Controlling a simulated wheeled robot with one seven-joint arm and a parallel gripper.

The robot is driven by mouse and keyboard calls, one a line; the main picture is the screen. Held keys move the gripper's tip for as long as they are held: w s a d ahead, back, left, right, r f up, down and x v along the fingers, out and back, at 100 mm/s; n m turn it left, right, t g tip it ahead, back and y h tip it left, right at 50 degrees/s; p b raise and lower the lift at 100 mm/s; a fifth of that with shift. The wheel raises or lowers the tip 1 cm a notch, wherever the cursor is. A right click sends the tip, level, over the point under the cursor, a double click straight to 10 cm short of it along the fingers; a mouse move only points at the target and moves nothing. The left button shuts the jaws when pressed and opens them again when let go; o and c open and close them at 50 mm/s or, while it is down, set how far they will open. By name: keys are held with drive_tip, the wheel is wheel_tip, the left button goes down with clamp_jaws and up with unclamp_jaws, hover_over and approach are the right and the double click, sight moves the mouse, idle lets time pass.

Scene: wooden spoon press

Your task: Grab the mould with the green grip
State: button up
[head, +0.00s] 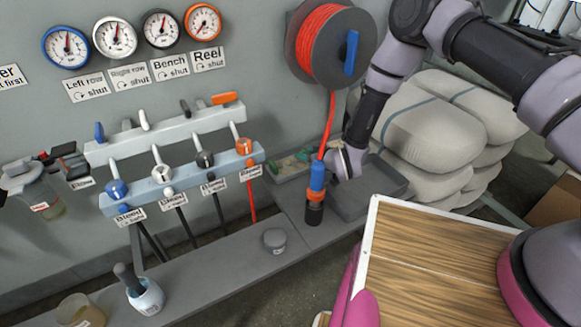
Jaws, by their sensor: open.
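I cannot make out a mould with a green grip. A shallow grey tray (281,179) by the wall holds small green and pale pieces (293,162), too small to identify. My arm reaches in from the upper right and down to the middle of the view. My gripper (343,164) is at its end, just right of that tray and above the grey bin beside it. It is open, its fingers are small and partly hidden, and I see nothing held in it.
A red hose hangs from a reel (305,45) to a blue and orange nozzle (316,192) close to my gripper. A valve manifold (180,184) and gauges line the wall. A grey ledge (225,262) carries a jar (146,298) and round tin (275,240). White sacks (430,130) are stacked behind.

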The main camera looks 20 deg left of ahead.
clamp_jaws()
drive_tip(key=shift+a+r, duration=0.1)
idle(1.2)
